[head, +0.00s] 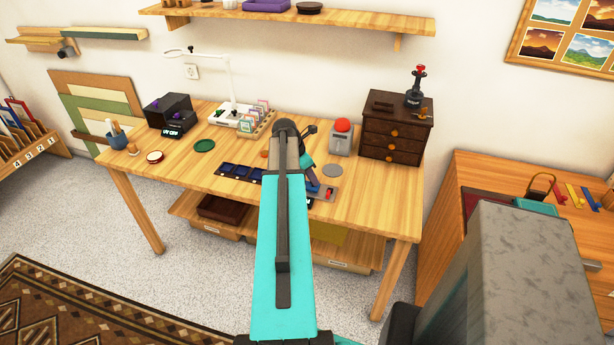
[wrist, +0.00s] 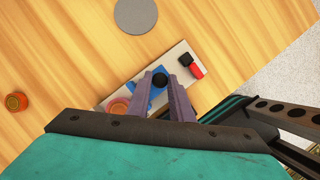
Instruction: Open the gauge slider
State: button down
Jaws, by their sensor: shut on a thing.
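The gauge (head: 331,186) lies near the front edge of the wooden desk, partly hidden behind my arm in the head view. In the wrist view its pale grey plate (wrist: 180,50) carries a blue sliding part (wrist: 142,91) with a black knob (wrist: 159,80). A red block and a black block sit near the plate's upper right end, apart from the blue part. A pinkish round piece sits at the other end. My gripper (wrist: 161,77) is shut on the black knob, one purple-grey finger on each side. Its fingers hide part of the blue part and plate.
A grey disc (wrist: 136,14) lies flat behind the gauge. An orange round piece (wrist: 16,101) lies to its left. A red-button box (head: 342,137) and dark drawer cabinet (head: 397,127) stand behind. Blue trays (head: 238,172) lie left of my arm.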

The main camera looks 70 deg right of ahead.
jog(key=shift+s, duration=0.25)
jog(key=c, duration=1.6)
grip_release()
jog(key=shift+r, duration=0.1)
jog(key=shift+b+v, duration=1.2)
jog(key=shift+v, duration=5.6)
jog(key=shift+w, duration=0.1)
